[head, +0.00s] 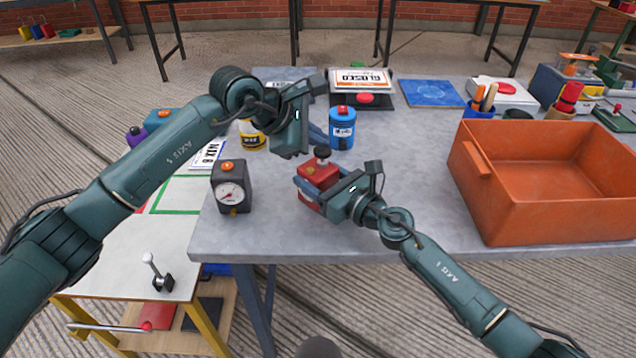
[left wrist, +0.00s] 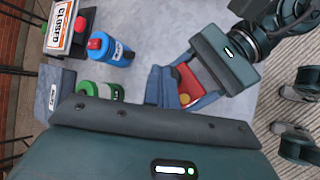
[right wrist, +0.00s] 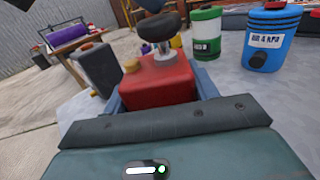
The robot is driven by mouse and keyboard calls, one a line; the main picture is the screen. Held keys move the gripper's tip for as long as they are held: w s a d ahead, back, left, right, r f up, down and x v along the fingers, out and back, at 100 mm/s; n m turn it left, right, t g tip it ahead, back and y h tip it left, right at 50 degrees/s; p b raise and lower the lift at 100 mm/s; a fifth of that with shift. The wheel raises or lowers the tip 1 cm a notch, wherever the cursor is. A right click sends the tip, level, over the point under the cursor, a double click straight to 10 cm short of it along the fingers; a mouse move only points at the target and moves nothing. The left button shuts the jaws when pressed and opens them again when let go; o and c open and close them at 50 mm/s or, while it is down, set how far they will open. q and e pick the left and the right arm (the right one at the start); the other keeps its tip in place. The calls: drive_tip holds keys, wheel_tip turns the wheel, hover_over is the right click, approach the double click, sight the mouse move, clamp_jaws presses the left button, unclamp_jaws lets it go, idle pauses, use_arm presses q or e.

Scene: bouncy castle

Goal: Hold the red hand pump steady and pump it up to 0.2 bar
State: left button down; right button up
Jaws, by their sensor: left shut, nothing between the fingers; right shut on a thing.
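The red hand pump (head: 313,174) stands near the table's front edge, with a black knob (head: 322,152) on top. In the right wrist view, the red body (right wrist: 158,82) sits between my right gripper's blue fingers, with the black knob (right wrist: 157,27) above it on a short metal stem. My right gripper (head: 318,186) is shut on the pump's body. My left gripper (head: 314,134) is shut and empty, above and behind the pump, apart from the knob. In the left wrist view, the pump (left wrist: 188,84) is right of the left fingers. A dark pressure gauge (head: 230,190) stands left of the pump; its reading is too small to tell.
A blue can (head: 342,128) stands just behind the pump, close to my left gripper. A large orange crate (head: 497,196) fills the right side. The tabletop between pump and crate is mostly clear.

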sight(315, 151)
use_arm(q)
drive_tip(key=shift+s+a+f, duration=0.1)
drive_tip(key=shift+f, duration=1.45)
idle(0.8)
drive_tip(key=shift+s+a+f, duration=0.1)
drive_tip(key=shift+a+f, duration=0.05)
drive_tip(key=shift+f, duration=0.65)
drive_tip(key=shift+r, duration=3.3)
